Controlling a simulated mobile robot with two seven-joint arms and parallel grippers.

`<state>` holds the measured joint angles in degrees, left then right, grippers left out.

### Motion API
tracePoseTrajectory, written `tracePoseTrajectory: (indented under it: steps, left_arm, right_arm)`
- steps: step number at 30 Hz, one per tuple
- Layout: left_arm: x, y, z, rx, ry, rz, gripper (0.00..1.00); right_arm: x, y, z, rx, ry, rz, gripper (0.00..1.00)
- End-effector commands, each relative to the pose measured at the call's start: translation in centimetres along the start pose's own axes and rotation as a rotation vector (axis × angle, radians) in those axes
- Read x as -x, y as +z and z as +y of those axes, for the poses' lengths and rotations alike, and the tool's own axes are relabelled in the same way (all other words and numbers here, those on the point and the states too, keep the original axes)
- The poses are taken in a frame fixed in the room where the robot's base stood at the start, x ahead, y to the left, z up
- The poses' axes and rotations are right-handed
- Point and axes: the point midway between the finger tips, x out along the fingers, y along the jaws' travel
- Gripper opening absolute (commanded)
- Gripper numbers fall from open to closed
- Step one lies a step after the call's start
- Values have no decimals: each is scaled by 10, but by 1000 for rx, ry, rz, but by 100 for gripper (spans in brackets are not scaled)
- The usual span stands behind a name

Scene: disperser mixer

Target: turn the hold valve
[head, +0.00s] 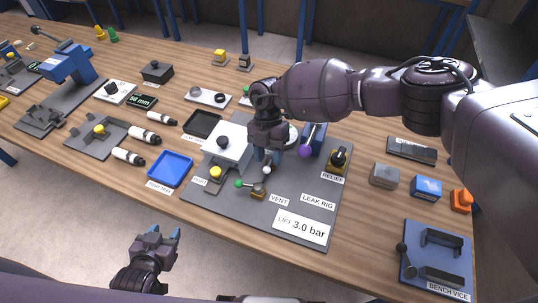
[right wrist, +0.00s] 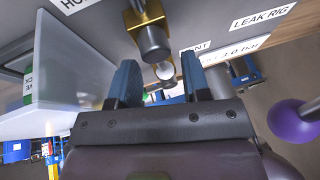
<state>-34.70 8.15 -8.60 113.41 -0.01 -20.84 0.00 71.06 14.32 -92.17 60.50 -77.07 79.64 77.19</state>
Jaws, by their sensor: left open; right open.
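The hold valve shows in the right wrist view as a brass body (right wrist: 144,14) with a dark lever ending in a white ball (right wrist: 164,70). A label partly cut off at "HO" lies beside it. In the head view the white ball (head: 267,169) is at my right gripper's fingertips, and the valve body is mostly hidden. My right gripper (head: 267,156) points down over the leak rig. Its open blue fingers (right wrist: 160,78) appear on either side of the ball; contact cannot be told. My left gripper (head: 156,233) is open and empty, in front of the table.
A blue tray (head: 170,169) lies left.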

Motion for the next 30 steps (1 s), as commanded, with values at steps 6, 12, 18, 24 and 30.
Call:
tracePoseTrajectory:
  steps: [6,12,18,24,30]
  left_arm:
    - [-3,4,0,0,0,0,49]
    - [-5,7,1,0,0,1,49]
    - [-7,6,2,0,1,6,49]
    - [-9,4,2,-1,1,11,49]
    - [-9,4,2,-1,2,13,49]
  right_arm:
    - [33,1,0,-1,2,-4,44]
    - [70,2,0,-1,3,-4,44]
    - [94,1,0,0,2,-3,44]
    - [103,0,0,0,2,-2,44]
    - [104,0,0,0,2,-2,44]
